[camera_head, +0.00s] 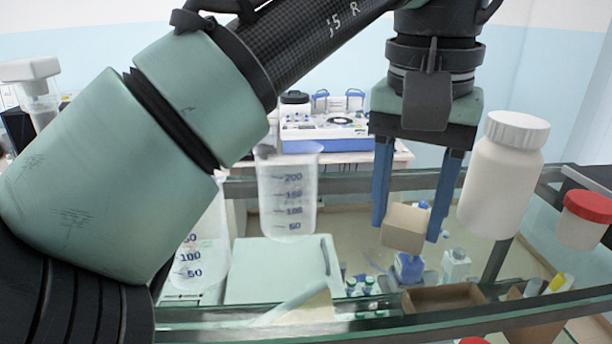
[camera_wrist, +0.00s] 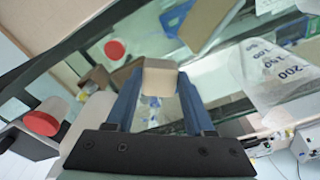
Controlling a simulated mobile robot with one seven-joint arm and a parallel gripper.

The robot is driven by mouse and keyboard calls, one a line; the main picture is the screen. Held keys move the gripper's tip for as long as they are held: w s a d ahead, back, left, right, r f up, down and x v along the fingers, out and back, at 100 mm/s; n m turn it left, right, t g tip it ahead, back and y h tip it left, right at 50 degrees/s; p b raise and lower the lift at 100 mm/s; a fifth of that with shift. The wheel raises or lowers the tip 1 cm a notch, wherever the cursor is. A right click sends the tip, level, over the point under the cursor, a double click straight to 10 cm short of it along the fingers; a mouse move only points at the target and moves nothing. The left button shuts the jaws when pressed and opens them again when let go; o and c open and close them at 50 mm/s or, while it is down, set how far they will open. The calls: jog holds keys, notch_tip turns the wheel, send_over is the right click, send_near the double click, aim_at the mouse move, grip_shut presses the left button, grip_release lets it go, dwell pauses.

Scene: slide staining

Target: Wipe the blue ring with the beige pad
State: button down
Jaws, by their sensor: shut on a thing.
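My gripper (camera_head: 406,230) has two blue fingers pointing down, shut on the beige pad (camera_head: 404,226), a small block. The pad is held up at the fingertips, above the glass shelf as seen in the head view. In the wrist view the pad (camera_wrist: 159,77) sits between the ends of the blue fingers. I cannot make out a blue ring in either view. It may be hidden behind my arm or too small to tell.
A white bottle (camera_head: 503,175) stands close right of my gripper, with a red-capped jar (camera_head: 584,218) further right. A clear beaker (camera_head: 288,190) stands left of it, and another (camera_head: 202,258) is partly behind my arm. A glass shelf edge (camera_head: 300,327) crosses the front.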

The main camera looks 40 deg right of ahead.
jog(key=shift+w+a+r, duration=0.1)
jog(key=shift+w+a, duration=0.45)
jog(key=shift+a, duration=0.3)
jog(key=shift+w+a, duration=0.5)
jog(key=shift+a, duration=0.35)
jog(key=shift+d, duration=0.1)
jog(key=shift+r, duration=0.1)
jog(key=shift+r, duration=2.95)
